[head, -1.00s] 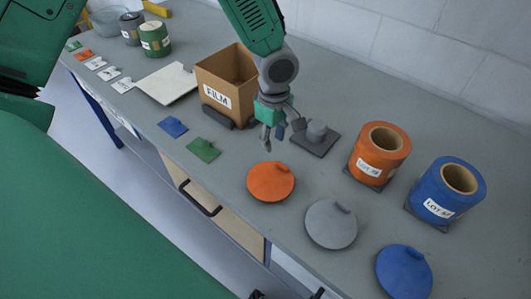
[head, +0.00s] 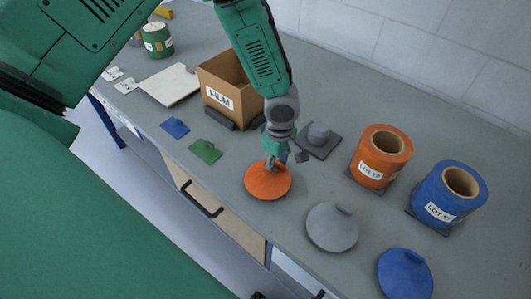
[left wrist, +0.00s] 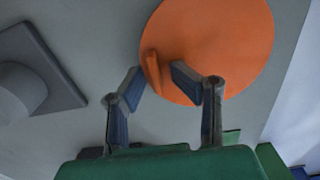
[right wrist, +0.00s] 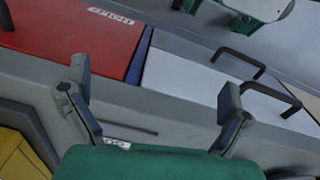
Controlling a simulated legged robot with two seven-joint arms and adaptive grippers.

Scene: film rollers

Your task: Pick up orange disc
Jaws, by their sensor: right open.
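The orange disc (head: 267,184) lies flat on the grey table and has a raised tab on top. My left gripper (head: 272,164) is right above it in the head view. In the left wrist view, the orange disc (left wrist: 225,45) fills the upper right, and its tab stands between the fingertips of my left gripper (left wrist: 155,77). My right gripper (right wrist: 155,88) is open and empty in the right wrist view.
A grey disc (head: 332,228) and a blue disc (head: 404,273) lie to the right. An orange roll (head: 381,157) and a blue roll (head: 447,196) stand behind them. The film box (head: 229,88) and a grey holder (head: 318,141) are near my left arm. Red (right wrist: 75,35) and white (right wrist: 200,82) panels lie below my right gripper.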

